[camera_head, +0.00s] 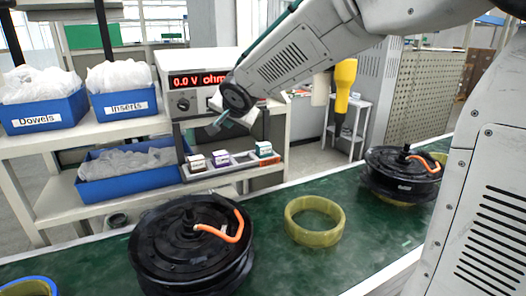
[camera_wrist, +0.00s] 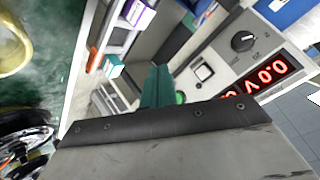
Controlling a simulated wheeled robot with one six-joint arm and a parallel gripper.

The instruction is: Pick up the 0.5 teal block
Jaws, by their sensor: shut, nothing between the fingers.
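A small white-topped block with a teal side (camera_head: 263,149) sits at the right end of a low tray of blocks on the workbench; its label is too small to read. My gripper (camera_head: 219,122) is above the tray, left of this block and in front of the meter, touching none of the blocks. In the wrist view its teal fingers (camera_wrist: 157,88) are together and empty. Small labelled blocks show at the upper left there, one with a teal side (camera_wrist: 113,67); I cannot tell for certain which is which.
A dark-sided block (camera_head: 196,163) and a purple-sided block (camera_head: 221,159) sit farther left on the tray. The meter (camera_head: 203,82) stands close behind my gripper. Blue bins (camera_head: 45,115) are at left. Black hub motors (camera_head: 192,245) and a yellow ring (camera_head: 315,221) lie on the green conveyor in front.

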